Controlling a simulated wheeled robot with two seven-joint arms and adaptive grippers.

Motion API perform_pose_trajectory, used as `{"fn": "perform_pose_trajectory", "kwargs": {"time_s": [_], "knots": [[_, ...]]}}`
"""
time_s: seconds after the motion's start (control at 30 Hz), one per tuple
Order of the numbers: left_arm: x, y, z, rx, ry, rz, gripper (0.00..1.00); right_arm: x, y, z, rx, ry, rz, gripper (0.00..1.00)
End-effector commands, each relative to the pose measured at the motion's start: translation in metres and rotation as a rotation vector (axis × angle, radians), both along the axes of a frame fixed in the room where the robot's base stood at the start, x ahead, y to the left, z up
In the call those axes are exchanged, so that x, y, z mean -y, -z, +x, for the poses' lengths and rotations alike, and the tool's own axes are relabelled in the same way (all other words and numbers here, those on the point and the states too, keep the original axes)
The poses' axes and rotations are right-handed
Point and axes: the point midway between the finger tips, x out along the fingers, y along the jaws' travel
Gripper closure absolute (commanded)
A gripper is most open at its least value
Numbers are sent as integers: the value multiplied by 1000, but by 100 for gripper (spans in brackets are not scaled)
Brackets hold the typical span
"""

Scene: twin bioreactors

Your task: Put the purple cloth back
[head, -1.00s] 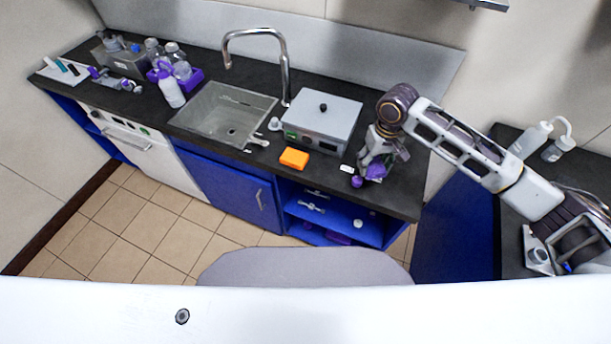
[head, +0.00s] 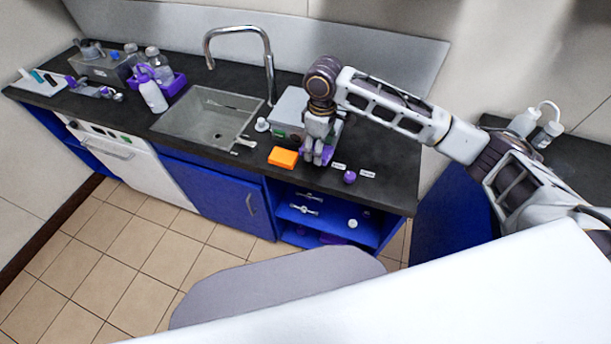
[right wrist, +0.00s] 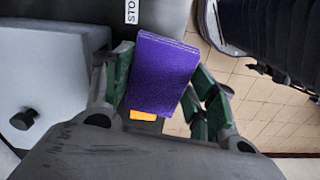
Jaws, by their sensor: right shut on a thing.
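My right gripper (head: 317,154) is shut on the purple cloth (head: 327,153) close to the worktop, just right of the orange sponge (head: 283,157) and in front of the grey box-shaped device. In the right wrist view the cloth (right wrist: 163,72) is a flat purple block pinched between the two green-padded fingers (right wrist: 158,88). Part of the orange sponge (right wrist: 143,115) shows beyond it. Whether the cloth touches the worktop is hard to tell. My left gripper is not in view.
The grey device (head: 290,107) stands behind my right gripper, partly hidden by it. A small purple round object (head: 349,177) and white labels (head: 367,174) lie to the right. The sink (head: 210,121) with its tall faucet is to the left. The worktop's right end is clear.

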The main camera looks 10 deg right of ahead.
Motion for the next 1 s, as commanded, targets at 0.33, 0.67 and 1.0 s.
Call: {"fn": "perform_pose_trajectory", "kwargs": {"time_s": [0.33, 0.67, 1.0], "knots": [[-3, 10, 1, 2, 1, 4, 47, -8, -4, 3, 1, -137, -3, 65], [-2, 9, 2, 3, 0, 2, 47, -8, -4, 3, 1, -139, -4, 65], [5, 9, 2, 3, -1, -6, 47, -7, 26, 2, -1, -139, -5, 65]]}}
